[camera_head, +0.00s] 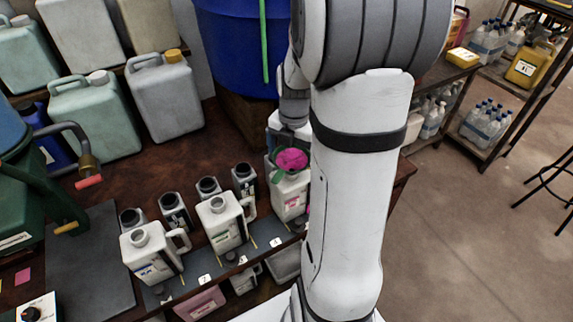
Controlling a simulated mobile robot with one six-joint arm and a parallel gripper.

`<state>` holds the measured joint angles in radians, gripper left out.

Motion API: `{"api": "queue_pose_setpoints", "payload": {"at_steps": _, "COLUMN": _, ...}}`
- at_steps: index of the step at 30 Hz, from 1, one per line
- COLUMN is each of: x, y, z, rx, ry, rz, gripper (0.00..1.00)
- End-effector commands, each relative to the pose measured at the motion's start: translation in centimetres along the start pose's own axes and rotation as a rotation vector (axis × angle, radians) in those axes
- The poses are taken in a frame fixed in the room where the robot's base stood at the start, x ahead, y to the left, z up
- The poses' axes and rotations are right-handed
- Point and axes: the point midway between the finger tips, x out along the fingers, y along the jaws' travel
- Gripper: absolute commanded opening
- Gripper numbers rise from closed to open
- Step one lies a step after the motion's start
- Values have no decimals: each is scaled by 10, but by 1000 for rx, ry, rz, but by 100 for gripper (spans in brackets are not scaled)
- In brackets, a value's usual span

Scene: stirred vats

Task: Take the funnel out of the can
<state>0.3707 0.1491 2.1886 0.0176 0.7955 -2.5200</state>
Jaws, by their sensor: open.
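A pink funnel (291,159) sits in the mouth of a white can (289,196) on the right of the row of cans. The can has a pinkish label, and my arm covers its right side. A bit of green shows at the funnel's left. My gripper (288,140) is open, just above and behind the funnel in the picture. Its fingers are small and partly hidden, so I cannot tell whether they touch the funnel.
Two white cans with handles (222,222) (150,252) and several dark, open-topped containers (174,212) stand left of the funnel's can. A blue vat (235,45) stands behind. Large jerrycans (95,115) fill the back left. A bare dark mat (85,265) lies at left.

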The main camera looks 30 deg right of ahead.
Motion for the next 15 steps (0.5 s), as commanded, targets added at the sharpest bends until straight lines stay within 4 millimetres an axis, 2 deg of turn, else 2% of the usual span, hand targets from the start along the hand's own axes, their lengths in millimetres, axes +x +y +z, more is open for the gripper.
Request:
{"api": "queue_pose_setpoints", "payload": {"at_steps": 4, "x": 16, "y": 0, "z": 0, "rx": 0, "ry": 1, "rz": 0, "gripper": 100}}
{"api": "queue_pose_setpoints", "payload": {"at_steps": 12, "x": 20, "y": 0, "z": 0, "rx": 2, "ry": 0, "rz": 0, "gripper": 100}}
{"api": "queue_pose_setpoints", "payload": {"at_steps": 15, "x": 19, "y": 0, "z": 0, "rx": 2, "ry": -1, "rz": 1, "gripper": 92}}
